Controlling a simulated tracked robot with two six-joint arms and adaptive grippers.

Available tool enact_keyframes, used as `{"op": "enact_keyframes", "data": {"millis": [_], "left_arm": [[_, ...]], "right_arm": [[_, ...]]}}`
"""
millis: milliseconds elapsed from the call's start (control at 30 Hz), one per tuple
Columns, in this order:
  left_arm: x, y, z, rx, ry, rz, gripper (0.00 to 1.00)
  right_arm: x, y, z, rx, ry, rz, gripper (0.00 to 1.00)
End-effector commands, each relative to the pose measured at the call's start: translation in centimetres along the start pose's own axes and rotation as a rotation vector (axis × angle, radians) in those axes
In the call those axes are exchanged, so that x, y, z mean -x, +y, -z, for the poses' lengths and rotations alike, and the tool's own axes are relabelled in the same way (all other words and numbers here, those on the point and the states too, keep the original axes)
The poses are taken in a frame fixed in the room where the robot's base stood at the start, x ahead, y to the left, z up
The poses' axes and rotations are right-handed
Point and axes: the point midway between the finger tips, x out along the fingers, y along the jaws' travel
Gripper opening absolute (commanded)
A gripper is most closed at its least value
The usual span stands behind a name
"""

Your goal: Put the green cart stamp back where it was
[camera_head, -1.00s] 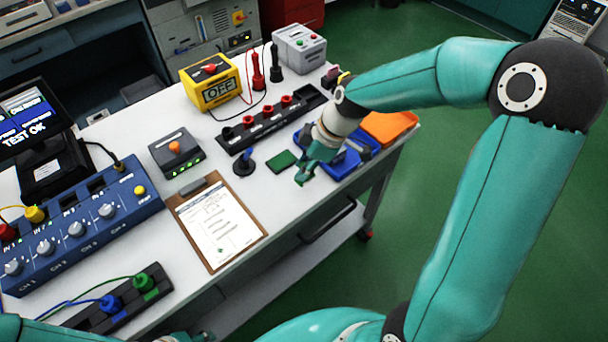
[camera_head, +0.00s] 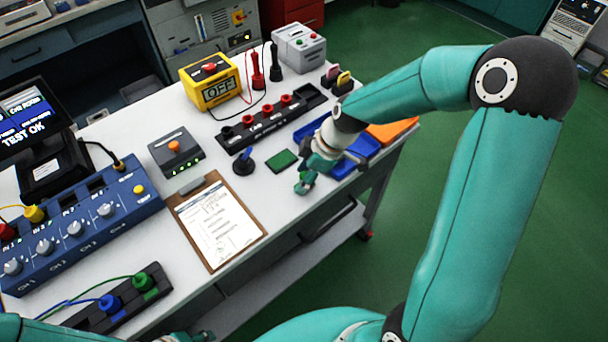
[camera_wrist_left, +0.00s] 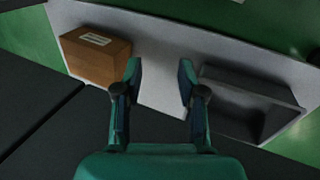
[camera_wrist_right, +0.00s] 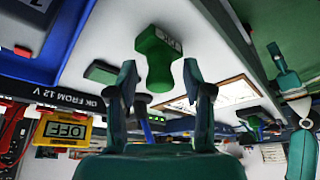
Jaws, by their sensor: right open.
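The green stamp (camera_wrist_right: 155,50) shows in the right wrist view, with its labelled base at the white table and its handle toward me. My right gripper (camera_wrist_right: 160,77) is open, its fingertips either side of the handle's end with gaps. In the head view this gripper (camera_head: 308,174) is low over the table between the green pad (camera_head: 282,159) and the blue tray (camera_head: 355,160); I cannot clearly separate the stamp from the fingers there. My left gripper (camera_wrist_left: 157,75) is open and empty, above a low surface with a cardboard box (camera_wrist_left: 95,54) and a grey bin (camera_wrist_left: 246,104).
A blue-handled stamp (camera_head: 244,161) stands left of the green pad. A clipboard (camera_head: 262,234) lies at the table's front edge. A black socket strip (camera_head: 268,122) lies behind. An orange tray (camera_head: 393,131) is beyond the blue tray.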

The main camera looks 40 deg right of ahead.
Motion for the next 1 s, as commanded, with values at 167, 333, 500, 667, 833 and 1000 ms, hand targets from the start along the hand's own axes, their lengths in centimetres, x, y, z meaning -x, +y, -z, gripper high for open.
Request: {"op": "enact_keyframes", "data": {"millis": [167, 333, 500, 667, 833, 1000], "left_arm": [[0.3, 0.1, 0.0, 0.000, 0.000, 0.000, 0.40], [0.1, 0.0, 0.0, 0.000, 0.000, 0.000, 0.40], [0.0, 0.0, 0.0, 0.000, 0.000, 0.000, 0.40], [-0.1, -0.1, 0.0, 0.000, 0.000, 0.000, 0.40], [-0.2, -0.1, 0.0, 0.000, 0.000, 0.000, 0.40], [-0.2, -0.1, 0.0, 0.000, 0.000, 0.000, 0.40]], "right_arm": [[0.2, 0.0, 0.1, 0.000, 0.000, 0.000, 0.51], [1.9, 0.2, 0.1, -0.001, 0.002, -0.006, 0.51], [5.2, 0.2, 0.1, 0.000, 0.003, -0.008, 0.51], [8.4, 0.1, 0.0, 0.000, 0.002, -0.006, 0.51], [11.0, 0.1, 0.0, -0.001, 0.001, -0.004, 0.51], [12.1, 0.0, 0.0, -0.002, 0.000, -0.002, 0.51]]}}
